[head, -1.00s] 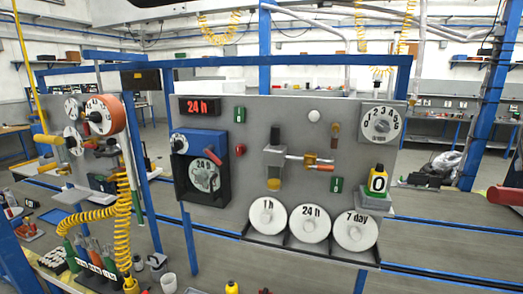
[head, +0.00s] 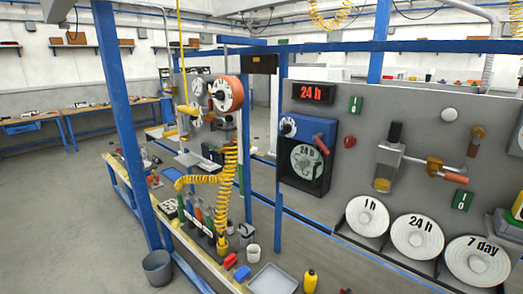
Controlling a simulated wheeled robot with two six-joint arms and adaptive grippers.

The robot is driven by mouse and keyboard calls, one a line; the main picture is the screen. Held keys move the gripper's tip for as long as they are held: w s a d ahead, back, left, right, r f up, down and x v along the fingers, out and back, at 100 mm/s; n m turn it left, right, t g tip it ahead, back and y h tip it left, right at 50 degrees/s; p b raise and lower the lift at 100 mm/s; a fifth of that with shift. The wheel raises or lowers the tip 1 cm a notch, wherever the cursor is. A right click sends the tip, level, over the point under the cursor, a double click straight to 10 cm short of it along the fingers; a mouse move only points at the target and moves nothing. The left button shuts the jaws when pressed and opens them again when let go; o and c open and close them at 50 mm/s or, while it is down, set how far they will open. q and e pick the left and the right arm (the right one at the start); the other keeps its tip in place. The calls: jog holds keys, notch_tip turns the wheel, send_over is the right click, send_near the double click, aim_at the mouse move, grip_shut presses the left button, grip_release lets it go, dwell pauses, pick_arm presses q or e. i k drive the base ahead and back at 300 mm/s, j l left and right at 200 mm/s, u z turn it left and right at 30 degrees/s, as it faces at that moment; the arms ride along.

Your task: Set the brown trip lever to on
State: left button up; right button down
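A small lever with a brown knob (head: 478,132) stands on the grey panel (head: 350,195) at the right of the head view. Its knob is at the top and its thin stem points down. I take it for the brown trip lever; any on or off marking is too small to read. Below it is a valve with an orange-brown handle (head: 455,178). Neither of my grippers is in view.
The panel also holds a 24 h timer (head: 307,160), a red button (head: 349,142) and white dials (head: 417,236). A blue post (head: 120,120) and a bin (head: 157,267) stand at left. Yellow coiled hoses (head: 228,185) hang over a cluttered bench. The left floor is open.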

aim_at(473, 150)
jog(key=z, duration=1.25)
